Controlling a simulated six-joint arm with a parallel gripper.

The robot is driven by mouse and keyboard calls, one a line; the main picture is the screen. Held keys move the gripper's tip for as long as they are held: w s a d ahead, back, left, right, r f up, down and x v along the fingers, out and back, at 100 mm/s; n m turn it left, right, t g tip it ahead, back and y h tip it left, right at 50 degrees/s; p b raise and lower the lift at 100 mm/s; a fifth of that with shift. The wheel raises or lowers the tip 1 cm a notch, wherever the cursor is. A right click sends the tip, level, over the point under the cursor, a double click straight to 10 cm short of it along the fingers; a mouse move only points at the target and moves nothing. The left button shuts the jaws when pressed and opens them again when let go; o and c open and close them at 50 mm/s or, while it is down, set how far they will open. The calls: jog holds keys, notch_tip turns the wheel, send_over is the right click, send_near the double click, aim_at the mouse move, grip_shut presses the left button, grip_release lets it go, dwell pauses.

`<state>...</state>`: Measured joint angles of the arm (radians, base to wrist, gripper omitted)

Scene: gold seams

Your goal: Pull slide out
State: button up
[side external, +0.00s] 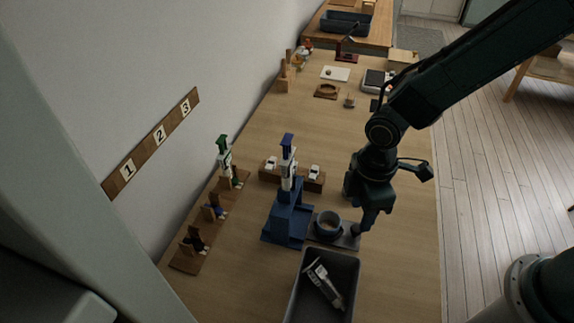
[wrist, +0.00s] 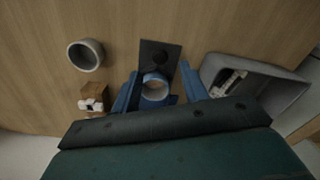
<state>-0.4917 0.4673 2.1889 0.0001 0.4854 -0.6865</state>
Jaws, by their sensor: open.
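A blue press-like stand (side external: 287,205) with a white tube (side external: 288,172) upright in it stands mid-table in the side view. A dark flat slide (side external: 347,240) juts from its base to the right, with a grey cup (side external: 328,226) on it. My gripper (side external: 363,230) is open, low at the outer end of the slide. In the wrist view my gripper (wrist: 158,67) has a finger on either side of the slide. Contact cannot be told.
A grey bin (side external: 353,265) holding tubes is just in front of the slide; it is at right in the wrist view. Another grey cup (wrist: 85,55) stands at left there, near a wooden block (wrist: 95,98). Small wooden stands (side external: 188,262) line the wall side.

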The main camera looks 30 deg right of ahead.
notch_tip(320, 180, up, 9)
dwell(0.5)
jog(key=shift+r, duration=0.1)
jog(key=s+d+r+m+t, duration=0.1)
jog(key=s+d+r+m, duration=0.15)
jog(key=d+r, duration=0.25)
jog(key=s+d+r+m+t, duration=0.2)
jog(key=d+r+m, duration=0.2)
jog(key=d+r, duration=0.15)
jog(key=s+d+r+m+t, duration=0.2)
jog(key=s+d+m, duration=0.4)
jog(key=s, duration=0.3)
jog(key=shift+s+d+r+m+t, duration=0.35)
jog(key=shift+r+m, duration=0.2)
jog(key=shift+r, duration=0.25)
dwell(0.9)
